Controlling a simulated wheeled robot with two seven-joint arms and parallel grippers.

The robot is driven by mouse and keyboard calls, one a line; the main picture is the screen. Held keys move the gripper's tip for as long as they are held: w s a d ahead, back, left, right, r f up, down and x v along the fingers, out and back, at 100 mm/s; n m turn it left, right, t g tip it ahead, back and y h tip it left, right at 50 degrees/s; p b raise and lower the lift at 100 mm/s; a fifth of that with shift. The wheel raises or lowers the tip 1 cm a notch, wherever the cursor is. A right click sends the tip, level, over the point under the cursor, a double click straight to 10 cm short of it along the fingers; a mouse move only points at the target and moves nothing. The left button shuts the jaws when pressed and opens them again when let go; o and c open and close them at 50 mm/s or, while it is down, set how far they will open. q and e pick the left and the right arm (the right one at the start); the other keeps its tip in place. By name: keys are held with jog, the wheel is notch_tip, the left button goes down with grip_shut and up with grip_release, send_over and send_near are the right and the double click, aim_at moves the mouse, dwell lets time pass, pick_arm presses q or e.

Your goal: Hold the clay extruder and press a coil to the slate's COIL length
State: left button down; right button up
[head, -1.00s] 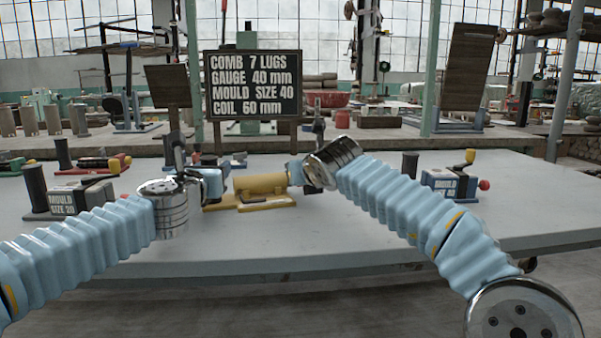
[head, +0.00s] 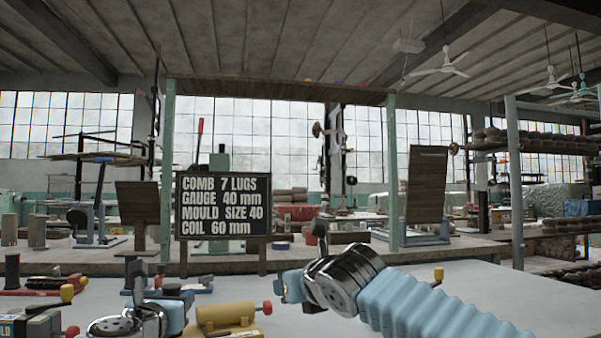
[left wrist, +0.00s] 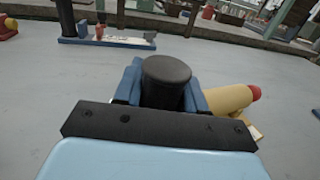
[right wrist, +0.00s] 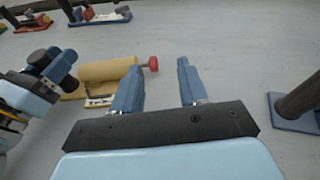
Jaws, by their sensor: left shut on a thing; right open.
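The yellow clay extruder (head: 222,318) lies on the table, its red knob (head: 267,307) at its right end. It also shows in the right wrist view (right wrist: 108,72). My left gripper (head: 163,306) is shut on a black upright grip (left wrist: 166,72) at the extruder's left end. In the left wrist view this grip hides part of the yellow barrel (left wrist: 228,98). My right gripper (head: 288,287) is open and empty, right of the red knob and apart from it; its two fingers (right wrist: 160,90) show spread. The slate (head: 222,207) reads COIL 60 mm. I see no coil.
A red-based tool (head: 40,287) and a blue-based one (head: 172,288) stand behind on the left. A grey mould block (head: 35,325) is at the lower left. A dark post on a blue base (right wrist: 300,100) stands right of my right gripper. The table between is clear.

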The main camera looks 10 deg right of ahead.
aim_at(267, 308)
jog(key=s+r+n+t+y, duration=0.3)
jog(key=r+n+t+y, duration=0.3)
jog(key=r, duration=1.4)
jog(key=n+t, duration=0.1)
jog(key=n, duration=0.3)
jog(key=shift+d+r+n+y, duration=0.3)
jog(key=shift+d+r, duration=0.05)
jog(key=shift+r, duration=0.05)
